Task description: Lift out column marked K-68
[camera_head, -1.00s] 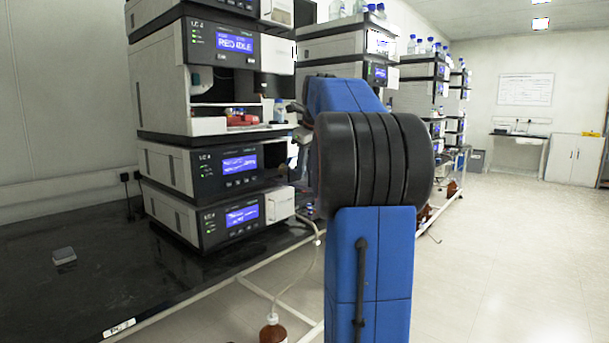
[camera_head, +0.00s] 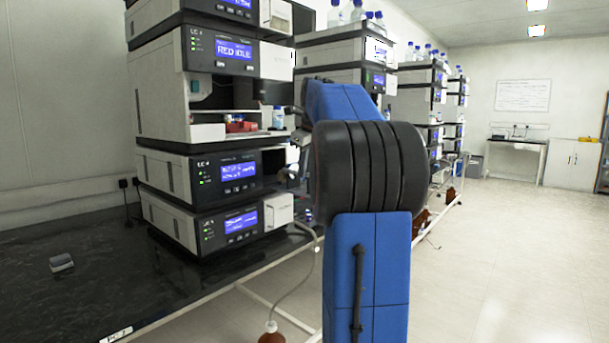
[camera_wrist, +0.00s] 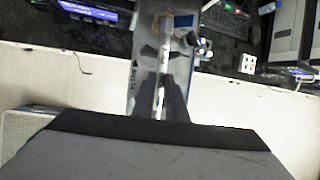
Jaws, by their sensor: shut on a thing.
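In the wrist view a thin, pale, rod-like column (camera_wrist: 159,98) lies lengthwise between the dark fingers of my gripper (camera_wrist: 162,86). My gripper is shut on it. No marking on the column is readable, so I cannot tell whether it is K-68. In the head view my blue arm and its black joint hide most of the gripper, beside the right side of the near instrument stack (camera_head: 215,160). The column cannot be made out there.
The stack stands on a black bench (camera_head: 95,270) with a small grey block (camera_head: 62,263) on it. More stacks topped with bottles (camera_head: 345,52) stand behind my arm. A brown bottle (camera_head: 271,334) sits below the bench edge. The floor at right is clear.

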